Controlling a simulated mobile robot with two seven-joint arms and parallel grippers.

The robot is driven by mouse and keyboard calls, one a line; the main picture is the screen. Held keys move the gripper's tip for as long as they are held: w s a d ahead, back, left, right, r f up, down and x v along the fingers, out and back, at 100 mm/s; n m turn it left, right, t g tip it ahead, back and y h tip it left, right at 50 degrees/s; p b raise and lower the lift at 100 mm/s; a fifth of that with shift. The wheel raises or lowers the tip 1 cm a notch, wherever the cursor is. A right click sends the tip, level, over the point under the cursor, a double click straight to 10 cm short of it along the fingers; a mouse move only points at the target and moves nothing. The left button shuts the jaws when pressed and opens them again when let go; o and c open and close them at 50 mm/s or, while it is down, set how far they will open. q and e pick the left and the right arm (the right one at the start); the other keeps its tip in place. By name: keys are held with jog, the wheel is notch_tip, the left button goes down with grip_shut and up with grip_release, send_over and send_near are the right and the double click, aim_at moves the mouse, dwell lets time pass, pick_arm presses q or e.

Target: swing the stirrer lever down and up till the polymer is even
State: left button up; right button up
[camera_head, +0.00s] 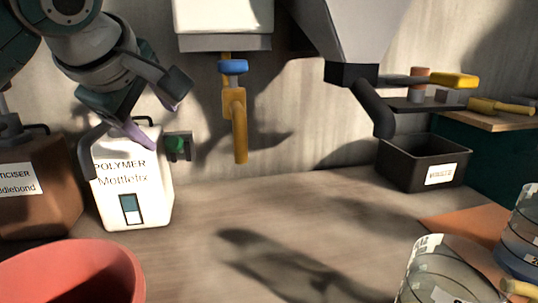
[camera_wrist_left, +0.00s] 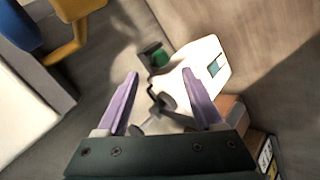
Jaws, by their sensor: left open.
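The white polymer jug (camera_head: 150,200), labelled POLYMER, stands upright against the back wall in the head view; it also shows in the left wrist view (camera_wrist_left: 207,72). A green knob (camera_head: 176,144) on a dark fitting sits at its upper right; the knob also shows in the wrist view (camera_wrist_left: 160,58). Dark metal parts (camera_wrist_left: 160,100) show at the jug's top, between my fingers; I cannot tell which is the stirrer lever. My left gripper (camera_head: 165,127) is open and empty, over the jug's top, and partly hides it. Contact cannot be told. My right gripper is not in view.
A brown jug (camera_head: 40,190) stands left of the polymer jug. A yellow tap (camera_head: 236,120) with a blue handle hangs to its right. A red bowl (camera_head: 75,275), a black waste bin (camera_head: 425,160) and clear cups (camera_head: 445,275) stand around. The middle bench is clear.

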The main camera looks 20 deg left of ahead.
aim_at(172, 140)
pick_arm(q)
jog(key=b+x, duration=0.1)
jog(key=x, duration=0.8)
jog(key=shift+a+f, duration=0.1)
jog(key=shift+f, duration=0.1)
grip_shut()
dwell(0.3)
dwell(0.9)
